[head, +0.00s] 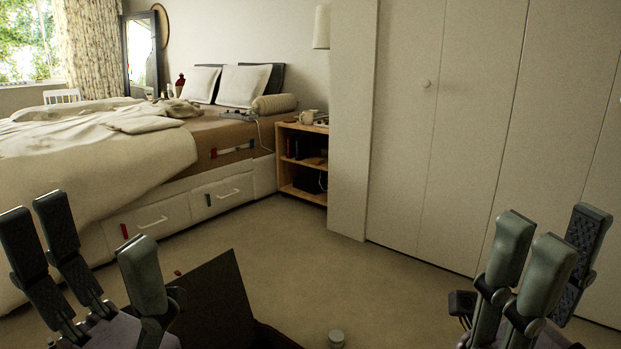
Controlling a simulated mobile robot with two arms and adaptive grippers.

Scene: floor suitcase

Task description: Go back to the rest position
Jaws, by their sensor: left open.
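My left gripper (95,240) is at the lower left of the head view. Its fingers point up and stand wide apart, with nothing between them. My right gripper (562,237) is at the lower right, fingers also upright. Its fingertips look apart and I see nothing held there. A dark brown open suitcase (222,300) shows at the bottom, just right of the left gripper; its lower part is cut off by the frame.
A bed (75,165) with drawers fills the left. A wooden nightstand (300,165) stands beside it. Closed white wardrobe doors (460,130) line the right. The carpet (330,265) between is clear.

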